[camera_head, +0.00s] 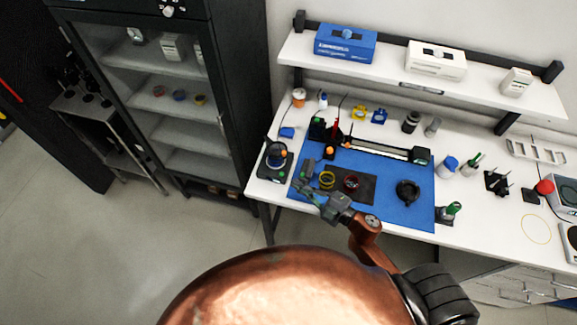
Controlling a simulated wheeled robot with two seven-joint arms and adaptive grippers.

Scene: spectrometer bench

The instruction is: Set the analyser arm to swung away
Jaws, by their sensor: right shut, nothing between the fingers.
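A dark optical instrument stands at the back of the blue mat (415,213). It has a red upright post (335,128) at its left end and a long black rail (383,149) running right to a dark end block (420,155). I cannot tell which part is the analyser arm. My right gripper (304,182) reaches in from below, over the mat's left front edge. My left gripper is not in view.
A dark pad (352,188) and a black round part (407,190) lie on the mat. A shelf (385,74) with boxes hangs behind. Small bottles stand at the right.

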